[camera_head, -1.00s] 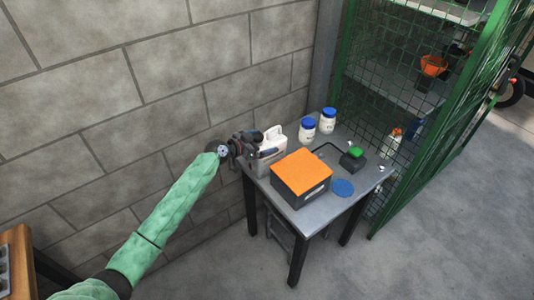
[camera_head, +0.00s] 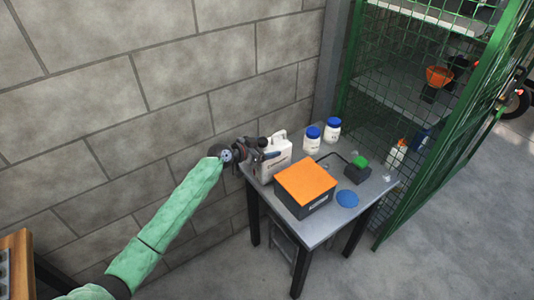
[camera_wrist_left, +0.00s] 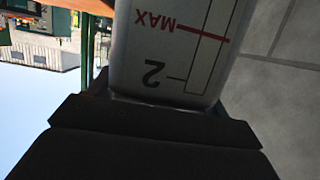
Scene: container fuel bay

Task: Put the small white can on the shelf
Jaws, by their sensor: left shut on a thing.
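The small white can (camera_head: 277,160), a jug with a top handle, is at the left end of the table, beside the orange-topped box. My left gripper (camera_head: 261,154) is shut on it from the left. I cannot tell whether its base touches the table. The fingertips are hidden. A shelf (camera_head: 395,97) shows inside the green mesh cage at the right. My right gripper is out of view.
The grey table (camera_head: 318,230) also holds an orange-topped box (camera_head: 305,184), two blue-lidded white jars (camera_head: 312,140), a blue disc (camera_head: 347,199) and a black item with a green top (camera_head: 358,170). The green mesh cage (camera_head: 440,150) stands right of the table. A block wall is behind.

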